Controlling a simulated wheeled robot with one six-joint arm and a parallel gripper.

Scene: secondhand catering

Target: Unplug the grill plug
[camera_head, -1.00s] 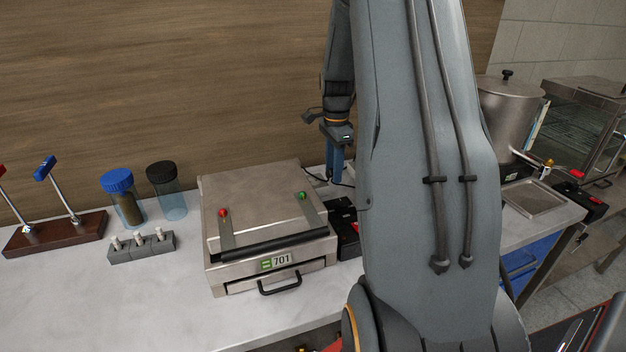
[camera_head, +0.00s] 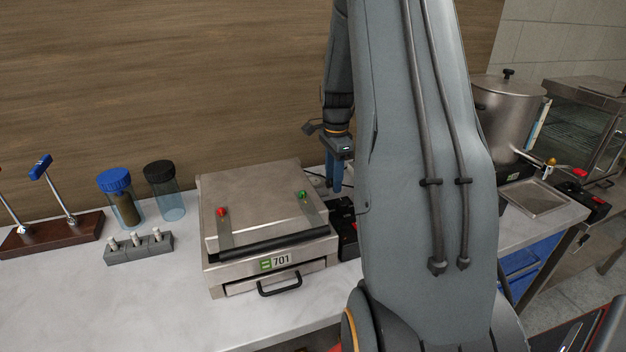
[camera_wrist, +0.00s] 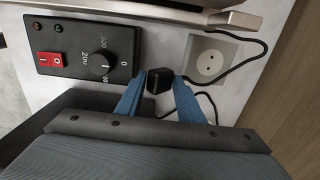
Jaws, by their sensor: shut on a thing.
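My gripper (camera_wrist: 159,82) is shut on the black grill plug (camera_wrist: 159,79), which sits between the blue fingertips in the wrist view. The plug is apart from the wall-type socket (camera_wrist: 209,67), whose face is bare with two holes showing. A black cord (camera_wrist: 238,66) runs from the plug past the socket toward the grill. In the head view my gripper (camera_head: 336,177) points down behind the right side of the steel contact grill (camera_head: 255,205); the plug is too small to make out there.
A black control box (camera_wrist: 85,48) with a red switch and a dial stands beside the grill. Shakers (camera_head: 120,195), a grey block with pegs (camera_head: 138,246) and a lever stand (camera_head: 52,234) are at the left. A pot (camera_head: 505,115) stands at right. The front left worktop is clear.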

